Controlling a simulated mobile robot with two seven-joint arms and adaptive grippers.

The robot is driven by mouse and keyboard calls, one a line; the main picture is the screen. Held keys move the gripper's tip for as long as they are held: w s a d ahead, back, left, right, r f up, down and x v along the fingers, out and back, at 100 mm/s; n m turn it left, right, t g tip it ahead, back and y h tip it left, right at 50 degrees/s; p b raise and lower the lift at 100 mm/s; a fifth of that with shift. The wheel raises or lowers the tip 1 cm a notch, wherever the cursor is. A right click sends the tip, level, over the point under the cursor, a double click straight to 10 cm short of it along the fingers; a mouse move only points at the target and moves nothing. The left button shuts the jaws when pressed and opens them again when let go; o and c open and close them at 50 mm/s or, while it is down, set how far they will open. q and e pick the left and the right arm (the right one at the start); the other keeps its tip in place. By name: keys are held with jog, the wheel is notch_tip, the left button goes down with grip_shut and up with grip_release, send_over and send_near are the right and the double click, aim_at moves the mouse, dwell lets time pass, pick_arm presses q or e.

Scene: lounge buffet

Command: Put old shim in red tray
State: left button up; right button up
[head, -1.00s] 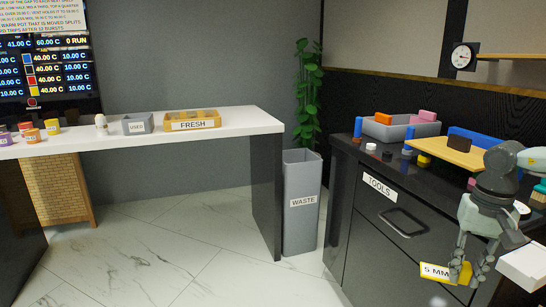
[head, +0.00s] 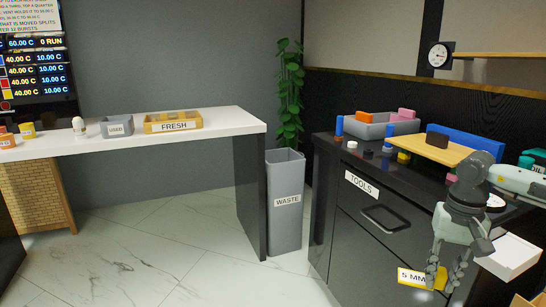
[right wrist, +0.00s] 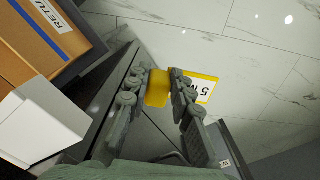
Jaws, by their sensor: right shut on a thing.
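My right gripper (head: 444,279) is shut on a yellow shim (head: 410,283) with a white "5 MM" label, held out over the floor in front of the dark cabinet. In the right wrist view the shim (right wrist: 157,92) shows between and beyond the two fingers (right wrist: 160,84), its label sticking out past one finger. The label does not show whether this is the old shim. I cannot make out a red tray in either view. My left gripper is not in view.
A grey WASTE bin (head: 286,225) stands between the white counter (head: 205,131) and the dark TOOLS cabinet (head: 335,230). The counter carries a grey USED bin (head: 118,132) and a FRESH tray (head: 150,127). A white box (head: 512,255) is close right of my gripper.

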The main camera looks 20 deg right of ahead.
jog(key=shift+s+a+f, duration=0.1)
jog(key=shift+a+f, duration=0.25)
jog(key=w+a+n, duration=0.3)
jog(key=a+n, duration=0.1)
jog(key=a, duration=0.9)
jog(key=w+a+n, duration=0.3)
jog(key=w+a, duration=0.1)
jog(key=a, duration=1)
jog(key=shift+f+n, duration=0.35)
jog(key=shift+n, duration=0.05)
